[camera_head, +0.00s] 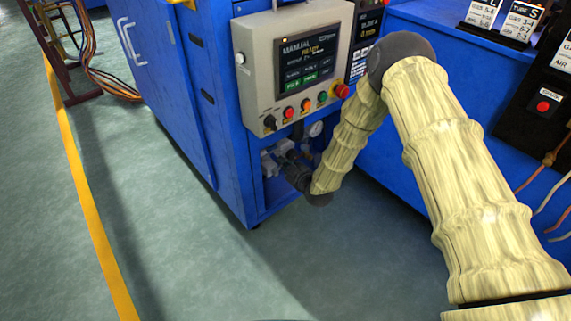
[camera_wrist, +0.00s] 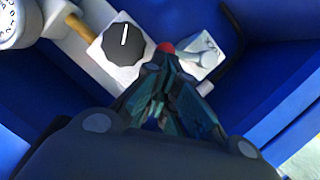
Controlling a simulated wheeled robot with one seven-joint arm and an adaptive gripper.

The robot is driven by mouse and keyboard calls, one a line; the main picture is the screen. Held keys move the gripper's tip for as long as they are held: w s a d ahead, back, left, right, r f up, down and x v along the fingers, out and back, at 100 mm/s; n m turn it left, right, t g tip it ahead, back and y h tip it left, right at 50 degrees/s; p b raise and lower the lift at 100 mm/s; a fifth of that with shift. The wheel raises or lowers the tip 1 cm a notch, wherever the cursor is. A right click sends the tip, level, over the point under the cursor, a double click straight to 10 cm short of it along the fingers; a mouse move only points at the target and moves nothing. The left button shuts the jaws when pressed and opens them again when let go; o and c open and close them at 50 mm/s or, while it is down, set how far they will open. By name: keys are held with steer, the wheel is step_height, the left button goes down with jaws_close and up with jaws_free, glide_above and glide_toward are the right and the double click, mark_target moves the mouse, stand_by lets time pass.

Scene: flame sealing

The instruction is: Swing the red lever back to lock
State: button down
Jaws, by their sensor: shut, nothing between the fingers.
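The red lever's tip (camera_wrist: 166,47) shows in the wrist view just beyond my fingertips. A pale grey mount with a metal part (camera_wrist: 203,52) sits right beside it; the rest of the lever is hidden behind my fingers. My gripper (camera_wrist: 163,60) is shut and empty, its fingertips at or very near the red tip; I cannot tell whether they touch. In the head view my gripper (camera_head: 285,165) reaches into the open recess of the blue machine (camera_head: 205,110), below the control panel. The lever cannot be made out there.
A black knob (camera_wrist: 122,44) on a white block and a round gauge (camera_wrist: 18,20) lie left of the lever. Blue walls close in the recess. The control panel (camera_head: 297,60) with several buttons hangs above. The floor (camera_head: 160,230) at left is clear.

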steer(key=shift+w+d+f+m+p, duration=0.1)
steer(key=shift+w+d+m+p, duration=0.15)
steer(key=shift+m+p, duration=0.15)
stand_by(0.7)
steer(key=shift+w+d+f+p, duration=0.2)
steer(key=shift+d+f+p, duration=0.05)
steer(key=shift+f+p, duration=0.1)
stand_by(2.8)
steer(key=shift+r, duration=0.1)
stand_by(0.4)
